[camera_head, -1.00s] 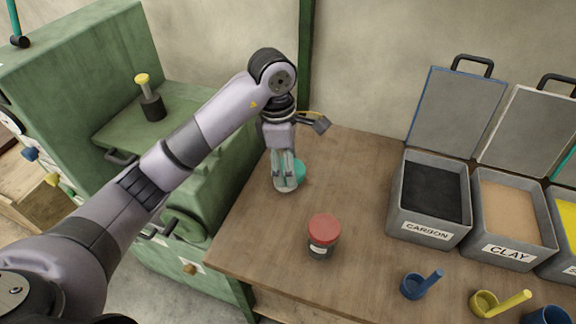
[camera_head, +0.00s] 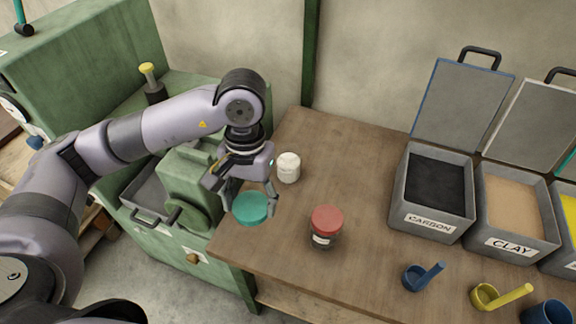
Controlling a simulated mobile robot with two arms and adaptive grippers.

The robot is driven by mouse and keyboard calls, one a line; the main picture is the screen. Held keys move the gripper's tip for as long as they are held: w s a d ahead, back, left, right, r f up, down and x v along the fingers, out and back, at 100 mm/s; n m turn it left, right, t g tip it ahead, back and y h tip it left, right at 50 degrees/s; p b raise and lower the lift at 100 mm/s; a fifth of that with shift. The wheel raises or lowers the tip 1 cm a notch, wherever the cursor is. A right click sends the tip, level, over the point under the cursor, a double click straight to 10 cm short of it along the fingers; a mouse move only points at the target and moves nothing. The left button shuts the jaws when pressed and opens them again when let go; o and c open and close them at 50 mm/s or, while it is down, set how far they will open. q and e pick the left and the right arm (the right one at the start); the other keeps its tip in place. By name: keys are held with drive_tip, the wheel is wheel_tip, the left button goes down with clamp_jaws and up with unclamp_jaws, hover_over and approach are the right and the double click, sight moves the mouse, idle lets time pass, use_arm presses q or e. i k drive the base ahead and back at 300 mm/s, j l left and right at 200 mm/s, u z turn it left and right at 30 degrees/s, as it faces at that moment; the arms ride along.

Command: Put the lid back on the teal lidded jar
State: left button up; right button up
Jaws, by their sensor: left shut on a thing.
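My left gripper (camera_head: 250,207) is shut on the teal lid (camera_head: 250,209), a flat round disc, with a finger on either side. It holds the lid flat near the table's left edge, seemingly above the tabletop. A small white jar (camera_head: 288,168) stands upright on the wooden table, behind and to the right of the lid and apart from it. No teal lid is on this jar; its top looks pale, and its inside cannot be made out. My right gripper is out of view.
A red-lidded jar (camera_head: 326,227) stands on the table (camera_head: 355,170) right of the held lid. Grey bins of carbon (camera_head: 432,224) and clay (camera_head: 514,246) stand at the right. Blue (camera_head: 420,277) and yellow (camera_head: 497,296) scoops lie in front. A green machine (camera_head: 75,60) borders the left.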

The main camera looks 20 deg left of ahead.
sight(288, 156)
drive_tip(key=j+z, duration=0.1)
drive_tip(key=j, duration=0.3)
drive_tip(key=k+j+z, duration=0.1)
drive_tip(key=j, duration=0.3)
drive_tip(key=k+j+z, duration=0.15)
drive_tip(key=j, duration=0.25)
drive_tip(key=k+j+z, duration=0.1)
drive_tip(key=j, duration=0.3)
